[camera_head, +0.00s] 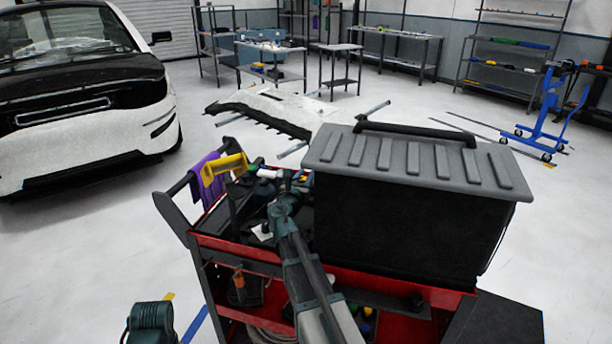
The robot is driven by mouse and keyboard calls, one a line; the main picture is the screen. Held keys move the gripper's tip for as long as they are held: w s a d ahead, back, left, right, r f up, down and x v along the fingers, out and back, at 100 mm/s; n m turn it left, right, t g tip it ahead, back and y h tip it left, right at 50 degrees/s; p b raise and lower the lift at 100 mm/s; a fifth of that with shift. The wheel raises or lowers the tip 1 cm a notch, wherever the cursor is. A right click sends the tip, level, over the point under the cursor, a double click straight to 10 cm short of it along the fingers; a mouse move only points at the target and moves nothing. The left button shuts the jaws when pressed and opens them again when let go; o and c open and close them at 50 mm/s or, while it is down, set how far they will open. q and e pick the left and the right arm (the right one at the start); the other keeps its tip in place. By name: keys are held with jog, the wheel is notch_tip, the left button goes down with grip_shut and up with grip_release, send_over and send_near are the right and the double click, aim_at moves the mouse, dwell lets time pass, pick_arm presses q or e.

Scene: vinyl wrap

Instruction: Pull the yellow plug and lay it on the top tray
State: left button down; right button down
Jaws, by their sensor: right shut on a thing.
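My right arm reaches up from the bottom over the tool cart's top tray (238,254). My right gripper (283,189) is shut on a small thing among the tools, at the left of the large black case. The gripper and clutter cover most of what it holds, and the yellow plug's outline is too small to make out there.
The black case with a ridged grey lid (415,160) fills the cart's right side. A purple cloth (203,180) hangs at the left handle. The lower red shelf (250,305) holds tools. A car (85,100) stands at left; the floor between is mostly clear.

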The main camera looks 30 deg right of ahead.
jog(key=shift+f+b, duration=2.3)
jog(key=shift+f, duration=0.35)
jog(key=shift+f+b, duration=0.3)
